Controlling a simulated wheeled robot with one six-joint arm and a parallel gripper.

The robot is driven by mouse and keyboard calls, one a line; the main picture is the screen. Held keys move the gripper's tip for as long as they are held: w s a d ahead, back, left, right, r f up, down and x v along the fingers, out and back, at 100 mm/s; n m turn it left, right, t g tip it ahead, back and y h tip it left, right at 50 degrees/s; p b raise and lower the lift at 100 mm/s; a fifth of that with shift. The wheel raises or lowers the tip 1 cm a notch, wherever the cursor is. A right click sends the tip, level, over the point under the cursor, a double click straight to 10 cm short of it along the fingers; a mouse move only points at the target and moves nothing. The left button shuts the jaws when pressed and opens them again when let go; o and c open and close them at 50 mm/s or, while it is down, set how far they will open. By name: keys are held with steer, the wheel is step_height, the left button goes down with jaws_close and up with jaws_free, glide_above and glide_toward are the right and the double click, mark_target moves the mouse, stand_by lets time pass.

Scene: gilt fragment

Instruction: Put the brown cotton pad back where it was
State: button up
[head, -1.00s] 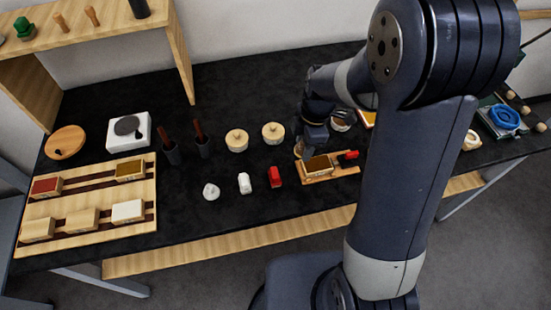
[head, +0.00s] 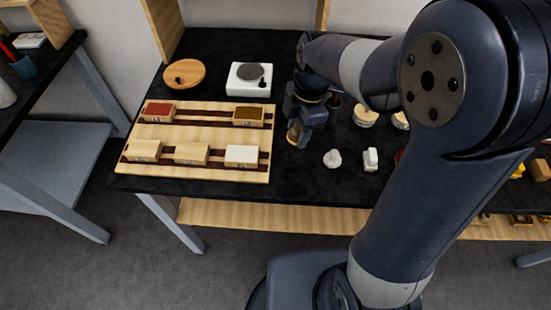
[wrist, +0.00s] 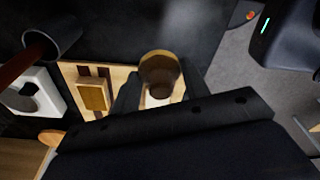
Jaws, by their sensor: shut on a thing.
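My gripper (head: 299,122) hangs over the black table, just right of the wooden rack (head: 205,118). It is shut on a small round brown and tan thing, which I take for the brown cotton pad (head: 293,134). In the wrist view the pad (wrist: 160,68) sits between the fingers, with a darker round part in its middle. The rack holds a red-topped box (head: 157,110), a brown-topped box (head: 249,116), two plain wooden boxes (head: 143,150) (head: 191,153) and a white-topped box (head: 241,155).
A white device with a grey disc (head: 249,79) and a round wooden board (head: 184,74) stand behind the rack. Small white pieces (head: 332,158) (head: 370,159) lie right of my gripper. A lidded pot (head: 365,116) stands farther right. My arm hides much of the table's right side.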

mark_target(294, 160)
step_height(294, 160, down, 9)
steer(key=shift+f, duration=0.1)
stand_by(0.3)
steer(key=shift+f, duration=0.15)
steer(key=o, duration=1)
steer(key=shift+c, duration=0.2)
steer(key=r, duration=0.4)
steer(key=d+r, duration=0.1)
steer(key=r, duration=0.7)
steer(key=shift+w+d+r, duration=0.15)
steer(key=shift+w+d, duration=0.15)
